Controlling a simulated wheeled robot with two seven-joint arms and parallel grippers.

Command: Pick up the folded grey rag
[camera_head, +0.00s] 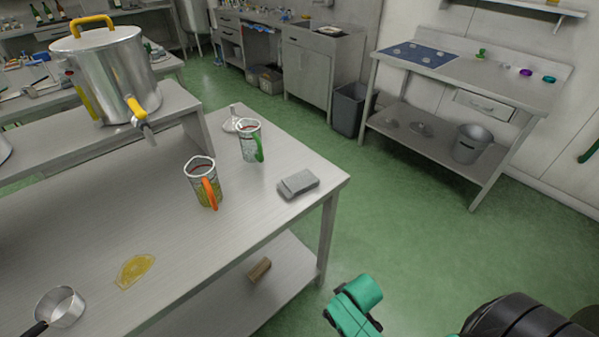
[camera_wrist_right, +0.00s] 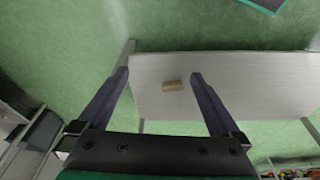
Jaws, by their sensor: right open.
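The folded grey rag (camera_head: 298,184) lies flat near the right corner of the steel table (camera_head: 235,225) in the head view. I cannot make it out in the right wrist view. My right gripper (camera_wrist_right: 158,74) is open and empty, its two dark fingers spread wide in the right wrist view. In the head view only teal and black parts of my right arm show at the lower right, below and apart from the rag. My left gripper is not in view.
A mug with an orange handle (camera_head: 204,182) and one with a green handle (camera_head: 249,141) stand left of the rag. A yellow spill (camera_head: 134,269) and a saucepan (camera_head: 62,307) are nearer. A brown block (camera_head: 260,269) lies on the lower shelf. Green floor right of the table is clear.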

